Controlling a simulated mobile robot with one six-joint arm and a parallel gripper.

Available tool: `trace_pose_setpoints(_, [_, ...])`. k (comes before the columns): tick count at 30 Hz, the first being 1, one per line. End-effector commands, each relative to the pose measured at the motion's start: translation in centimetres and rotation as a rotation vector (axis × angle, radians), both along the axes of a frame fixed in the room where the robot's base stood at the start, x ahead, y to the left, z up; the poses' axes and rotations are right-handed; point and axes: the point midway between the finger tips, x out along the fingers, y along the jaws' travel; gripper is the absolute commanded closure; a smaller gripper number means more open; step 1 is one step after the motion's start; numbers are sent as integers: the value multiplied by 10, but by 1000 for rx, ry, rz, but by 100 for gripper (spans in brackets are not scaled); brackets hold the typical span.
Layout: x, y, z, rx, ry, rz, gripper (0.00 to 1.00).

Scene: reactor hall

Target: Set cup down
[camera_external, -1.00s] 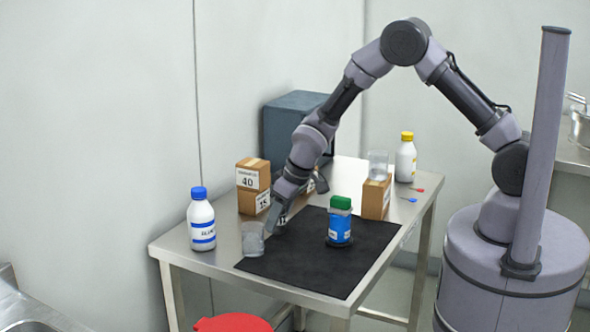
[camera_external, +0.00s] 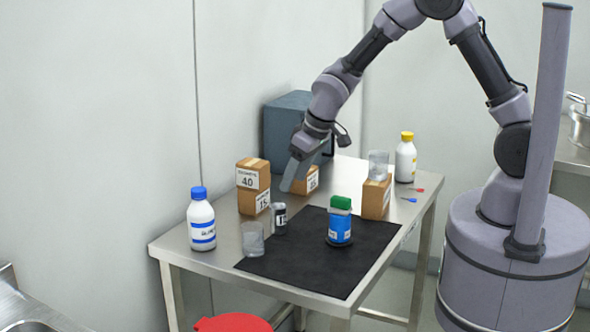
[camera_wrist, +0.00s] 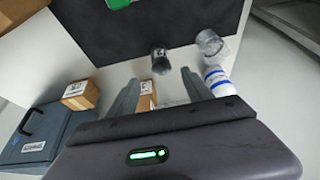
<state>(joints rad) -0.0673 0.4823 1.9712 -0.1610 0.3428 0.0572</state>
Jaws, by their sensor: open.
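A clear glass cup (camera_external: 252,239) stands upright at the left edge of the black mat (camera_external: 300,272). In the wrist view the cup (camera_wrist: 208,42) shows beyond the fingertips, to the right. My gripper (camera_external: 290,183) is raised above the back of the table, clear of the cup. In the wrist view both fingers of my gripper (camera_wrist: 158,80) are spread with nothing between the tips. A second clear glass (camera_external: 378,164) stands on a cardboard box (camera_external: 376,198) at the right.
Near the cup stand a blue-capped white bottle (camera_external: 202,220) and a small dark jar (camera_external: 279,218). A green-capped blue bottle (camera_external: 340,222) stands on the mat. Stacked boxes (camera_external: 253,185) and a grey-blue case (camera_external: 290,125) are behind. The front of the mat is clear.

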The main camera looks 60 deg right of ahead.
Motion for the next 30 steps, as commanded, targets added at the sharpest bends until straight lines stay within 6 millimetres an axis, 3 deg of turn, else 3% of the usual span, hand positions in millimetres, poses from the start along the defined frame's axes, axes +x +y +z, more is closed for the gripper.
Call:
trace_pose_setpoints(2, [-15, -3, 36, 17, -19, -33, 41])
trace_pose_setpoints(4, [-47, -7, 82, 50, -36, -85, 41])
trace_pose_setpoints(6, [-94, -9, 127, 97, -51, -145, 41])
trace_pose_setpoints(9, [-168, -7, 170, 175, -68, -219, 41])
trace_pose_setpoints(12, [-231, 0, 187, 249, -83, -266, 41])
trace_pose_setpoints(15, [-270, 6, 189, 301, -88, -293, 41])
trace_pose_setpoints(19, [-287, 10, 187, 325, -89, -302, 41])
trace_pose_setpoints(30, [-287, 10, 185, 325, -89, -301, 41])
